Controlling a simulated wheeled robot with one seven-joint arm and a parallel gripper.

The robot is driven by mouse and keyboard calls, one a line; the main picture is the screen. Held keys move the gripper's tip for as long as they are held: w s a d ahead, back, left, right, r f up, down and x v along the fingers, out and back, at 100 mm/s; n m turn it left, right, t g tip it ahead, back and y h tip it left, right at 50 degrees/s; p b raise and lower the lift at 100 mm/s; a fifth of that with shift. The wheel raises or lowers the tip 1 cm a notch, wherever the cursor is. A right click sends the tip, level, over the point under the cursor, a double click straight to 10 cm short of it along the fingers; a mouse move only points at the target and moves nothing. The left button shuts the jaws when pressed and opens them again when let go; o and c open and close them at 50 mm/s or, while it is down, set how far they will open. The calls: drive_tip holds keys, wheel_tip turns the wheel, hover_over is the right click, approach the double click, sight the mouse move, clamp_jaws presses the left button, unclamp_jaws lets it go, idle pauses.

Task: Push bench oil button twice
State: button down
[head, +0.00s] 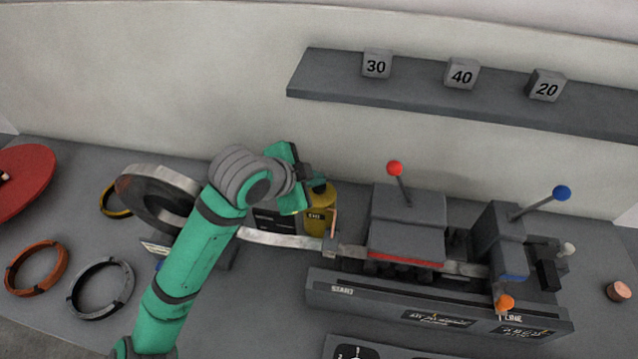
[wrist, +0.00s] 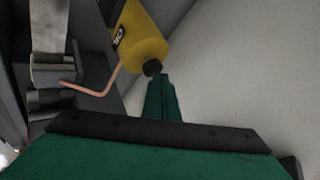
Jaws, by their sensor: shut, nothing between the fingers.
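The bench oil bottle (head: 322,201) is a yellow cylinder with a dark label, standing behind the metal strip at the back of the bench. In the wrist view the yellow bottle (wrist: 142,40) shows a small black button (wrist: 152,68) on its end and a thin copper-coloured spout tube (wrist: 106,84). My gripper (head: 311,180) is at the bottle's top in the head view, partly hiding the button area. In the wrist view my gripper's green fingertips (wrist: 160,79) are together, empty, and right beside the black button. I cannot tell whether they touch it.
A machine block (head: 408,222) with a red-knobbed lever stands right of the bottle. A blue-knobbed lever (head: 561,193) is farther right. A shelf (head: 425,95) with numbered blocks hangs above.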

sight(316, 189)
drive_tip(key=shift+f, duration=0.55)
idle(0.6)
drive_tip(key=shift+r, duration=1.35)
drive_tip(key=shift+r, duration=2.5)
